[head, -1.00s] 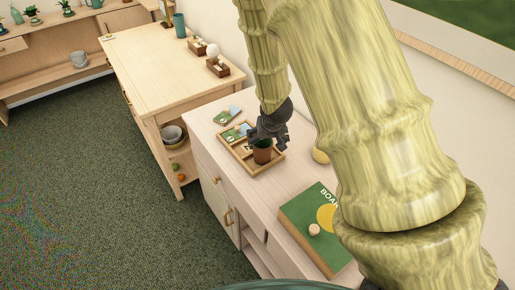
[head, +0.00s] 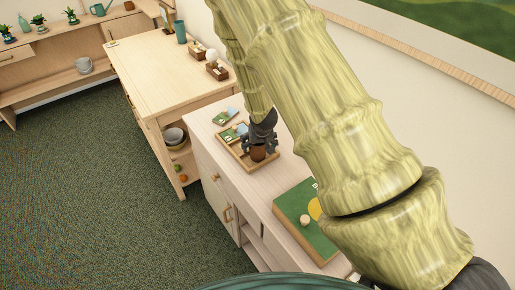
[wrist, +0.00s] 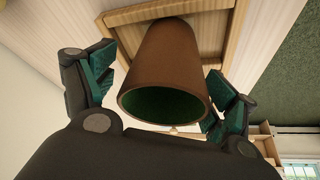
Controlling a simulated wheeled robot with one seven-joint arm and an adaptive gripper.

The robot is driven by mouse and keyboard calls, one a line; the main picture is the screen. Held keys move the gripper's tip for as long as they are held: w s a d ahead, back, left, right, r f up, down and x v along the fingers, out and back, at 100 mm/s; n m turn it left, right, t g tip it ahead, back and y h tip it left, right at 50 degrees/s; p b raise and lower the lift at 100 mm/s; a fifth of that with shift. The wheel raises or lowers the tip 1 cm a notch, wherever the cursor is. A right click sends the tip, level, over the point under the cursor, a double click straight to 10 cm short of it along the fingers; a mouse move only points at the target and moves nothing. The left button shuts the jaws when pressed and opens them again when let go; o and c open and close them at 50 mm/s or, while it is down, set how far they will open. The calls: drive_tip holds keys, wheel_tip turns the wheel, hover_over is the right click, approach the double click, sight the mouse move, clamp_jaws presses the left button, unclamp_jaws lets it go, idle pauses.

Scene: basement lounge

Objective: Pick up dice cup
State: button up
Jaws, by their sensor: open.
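The dice cup (head: 258,154) is brown with a green inside. It stands in a wooden tray (head: 235,161) on the light wood cabinet. In the wrist view the dice cup (wrist: 163,62) fills the middle, with its open rim toward the camera. My gripper (head: 260,147) is over the tray at the cup. In the wrist view my gripper (wrist: 160,95) is open, with one finger on each side of the cup. A gap shows at the left finger; whether the right finger touches is hard to tell.
Green cards (head: 232,133) lie in the tray's far part. A green board game box (head: 296,212) with a small pale ball on it lies nearer on the cabinet (head: 208,142). A wooden table (head: 155,62) with small boxes stands beyond. Green carpet lies to the left.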

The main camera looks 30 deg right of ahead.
drive_tip(key=shift+s+r, duration=0.15)
drive_tip(key=shift+r, duration=0.1)
drive_tip(key=shift+w+f, duration=0.9)
drive_tip(key=shift+w, duration=0.15)
drive_tip(key=c, duration=0.7)
drive_tip(key=shift+s+r, duration=0.2)
drive_tip(key=shift+c, duration=1.2)
drive_tip(key=shift+s+r, duration=0.25)
drive_tip(key=shift+s, duration=0.05)
drive_tip(key=shift+c, duration=0.2)
drive_tip(key=shift+w+f, duration=0.25)
drive_tip(key=shift+s+r, duration=0.1)
drive_tip(key=shift+r, duration=0.15)
